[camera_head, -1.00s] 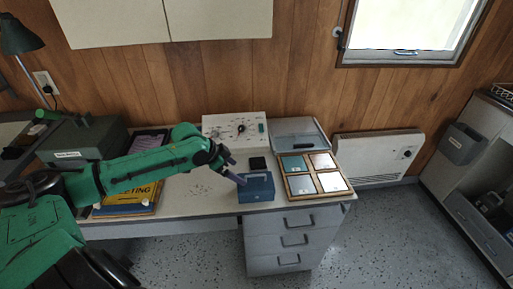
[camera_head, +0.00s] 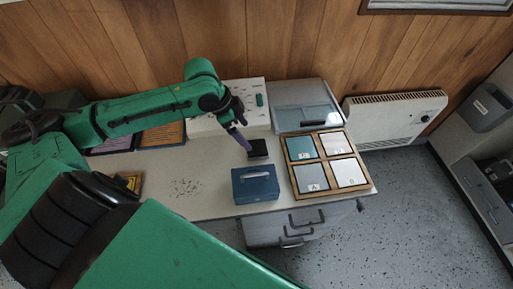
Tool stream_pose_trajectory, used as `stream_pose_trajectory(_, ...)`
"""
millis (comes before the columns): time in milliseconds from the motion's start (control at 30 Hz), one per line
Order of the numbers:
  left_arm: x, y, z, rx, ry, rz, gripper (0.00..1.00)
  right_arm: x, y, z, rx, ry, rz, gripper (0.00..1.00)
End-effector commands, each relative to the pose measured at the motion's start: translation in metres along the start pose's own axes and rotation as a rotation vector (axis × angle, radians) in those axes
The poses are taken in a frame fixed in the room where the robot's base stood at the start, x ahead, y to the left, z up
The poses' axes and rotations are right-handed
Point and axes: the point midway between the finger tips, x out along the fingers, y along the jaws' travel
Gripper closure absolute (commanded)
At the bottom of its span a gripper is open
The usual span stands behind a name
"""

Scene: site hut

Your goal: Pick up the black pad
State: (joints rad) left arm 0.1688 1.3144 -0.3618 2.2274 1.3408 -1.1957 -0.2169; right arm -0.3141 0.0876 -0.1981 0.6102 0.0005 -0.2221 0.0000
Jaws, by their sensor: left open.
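The black pad (camera_head: 259,148) lies on the desk, behind a blue box (camera_head: 255,188) with a handle on its lid. My left gripper (camera_head: 243,144) is open and points down at the pad's left edge. Its fingertips overlap the pad's left side in the picture; I cannot tell whether they touch it. Nothing shows between the fingers. My right gripper is not in view.
A wooden tray (camera_head: 325,194) with coloured tiles sits right of the pad. A grey clear-lidded case (camera_head: 303,103) and a white panel (camera_head: 254,93) stand behind. The desk (camera_head: 205,186) has bare room left of the blue box.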

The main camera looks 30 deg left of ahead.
Motion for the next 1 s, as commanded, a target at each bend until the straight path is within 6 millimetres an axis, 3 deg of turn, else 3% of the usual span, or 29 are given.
stream_pose_trajectory(33,0.013,0.001,-0.001,-0.001,0.004,0.005,0.00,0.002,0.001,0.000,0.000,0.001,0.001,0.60)
stream_pose_trajectory(300,0.053,0.000,-0.001,-0.001,0.001,0.003,0.00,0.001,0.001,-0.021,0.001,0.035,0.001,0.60)
stream_pose_trajectory(433,0.078,-0.001,0.000,0.000,0.001,0.001,0.00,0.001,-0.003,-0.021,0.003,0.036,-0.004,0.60)
stream_pose_trajectory(700,0.086,-0.002,0.001,0.002,-0.001,-0.002,0.00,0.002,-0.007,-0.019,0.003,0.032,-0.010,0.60)
stream_pose_trajectory(867,0.086,-0.002,0.001,0.002,-0.001,-0.002,0.61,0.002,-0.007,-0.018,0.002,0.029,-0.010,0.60)
stream_pose_trajectory(900,0.085,-0.002,0.001,0.002,-0.001,-0.002,0.67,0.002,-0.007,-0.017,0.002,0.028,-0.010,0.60)
stream_pose_trajectory(1000,0.085,-0.002,0.001,0.002,-0.001,-0.002,0.68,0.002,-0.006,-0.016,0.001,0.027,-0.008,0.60)
